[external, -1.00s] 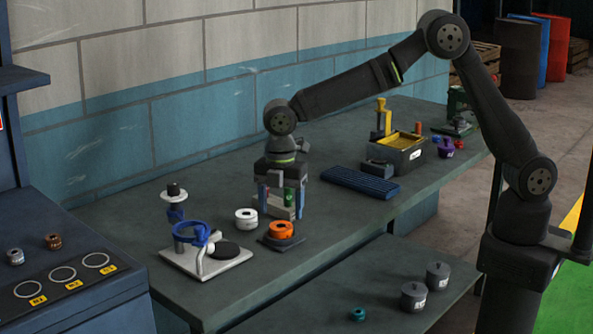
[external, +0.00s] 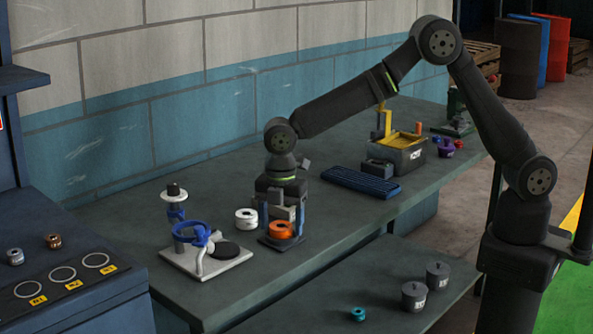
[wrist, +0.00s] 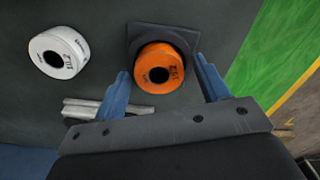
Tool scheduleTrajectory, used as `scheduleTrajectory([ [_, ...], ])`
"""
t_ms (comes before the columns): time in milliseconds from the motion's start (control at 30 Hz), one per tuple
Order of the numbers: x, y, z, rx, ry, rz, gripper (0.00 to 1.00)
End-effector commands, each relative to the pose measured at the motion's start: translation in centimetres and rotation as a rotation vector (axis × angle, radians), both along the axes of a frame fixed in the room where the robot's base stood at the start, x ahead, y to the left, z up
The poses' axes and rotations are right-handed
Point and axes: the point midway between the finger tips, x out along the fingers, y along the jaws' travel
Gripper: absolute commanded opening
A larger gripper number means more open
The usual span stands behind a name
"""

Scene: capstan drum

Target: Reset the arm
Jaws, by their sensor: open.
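My gripper (external: 282,226) points down over the bench, its blue fingers apart. In the external view the fingers appear on either side of an orange spool (external: 277,230), which rests on a dark square base. In the wrist view the spool (wrist: 155,74) lies between and just beyond the open fingertips (wrist: 163,78), with visible space on both sides. Nothing is seen clamped. I cannot tell how high the fingertips are above the base (wrist: 140,35). My gripper partly hides a pale grey block (external: 283,212) behind the spool.
A white spool (external: 246,219) stands just left of my gripper. Further left is a stand with a blue ring (external: 191,235) and a white plate. A blue rack (external: 361,183) and a box with yellow (external: 399,156) lie right.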

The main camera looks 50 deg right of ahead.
Motion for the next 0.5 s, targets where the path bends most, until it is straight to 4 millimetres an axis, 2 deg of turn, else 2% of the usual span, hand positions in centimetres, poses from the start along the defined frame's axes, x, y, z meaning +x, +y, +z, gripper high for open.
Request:
scheduleTrajectory([
  [500, 0.1, 0.1, 10.0, 0.002, -0.003, 0.0, 0.68],
])
